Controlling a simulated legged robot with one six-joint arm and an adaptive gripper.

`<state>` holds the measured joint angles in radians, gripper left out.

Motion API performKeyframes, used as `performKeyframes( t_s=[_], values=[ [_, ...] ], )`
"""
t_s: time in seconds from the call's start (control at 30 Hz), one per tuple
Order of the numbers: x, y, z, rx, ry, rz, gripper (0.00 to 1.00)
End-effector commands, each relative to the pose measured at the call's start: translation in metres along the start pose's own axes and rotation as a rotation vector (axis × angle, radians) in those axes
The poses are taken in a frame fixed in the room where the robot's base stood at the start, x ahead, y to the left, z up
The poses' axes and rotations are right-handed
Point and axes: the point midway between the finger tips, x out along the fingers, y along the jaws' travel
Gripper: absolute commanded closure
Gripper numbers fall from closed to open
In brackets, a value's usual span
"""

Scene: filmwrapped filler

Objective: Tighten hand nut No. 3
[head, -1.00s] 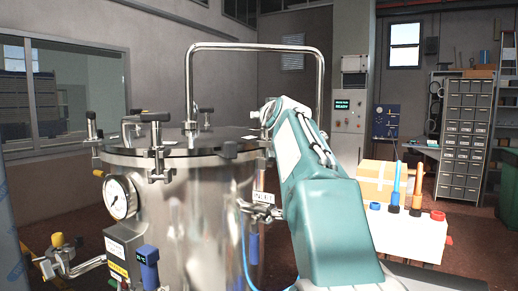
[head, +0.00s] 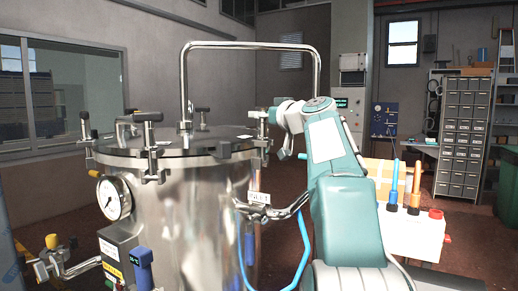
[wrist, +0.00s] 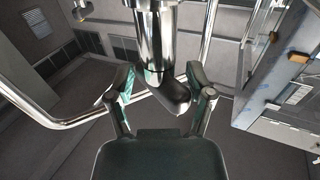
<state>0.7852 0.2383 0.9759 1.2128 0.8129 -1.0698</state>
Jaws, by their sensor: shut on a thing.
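A steel pressure vessel (head: 190,195) stands at the left, its flat lid (head: 190,143) ringed by clamps with hand nuts. One hand nut (head: 153,117) stands at the front of the lid, another (head: 86,122) at the left. My gripper (head: 264,117) is at the lid's right edge, small and partly lost against the clamp there. In the wrist view my gripper (wrist: 161,92) has its two fingers on either side of a dark hand-nut handle (wrist: 174,97) below a bright steel stem (wrist: 155,40). I cannot read any number on the nuts.
A tall bent steel pipe handle (head: 250,46) rises over the lid. A pressure gauge (head: 113,198) and a yellow-knobbed valve (head: 53,243) stick out at the front left. A blue hose (head: 290,212) hangs near my arm. A white box with handled tools (head: 412,232) stands at the right.

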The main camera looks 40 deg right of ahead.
Motion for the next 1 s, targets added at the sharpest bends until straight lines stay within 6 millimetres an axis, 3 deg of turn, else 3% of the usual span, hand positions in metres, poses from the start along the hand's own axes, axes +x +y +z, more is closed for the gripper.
performKeyframes(
  t_s=[0.13, 0.87, 1.0],
  values=[
    [0.0, 0.002, 0.001, 0.0, -0.002, -0.069, 0.39],
    [-0.109, 0.008, 0.0, 0.0, -0.001, -0.059, 0.39],
    [-0.102, -0.011, 0.013, 0.03, -0.048, -0.08, 0.39]
  ],
)
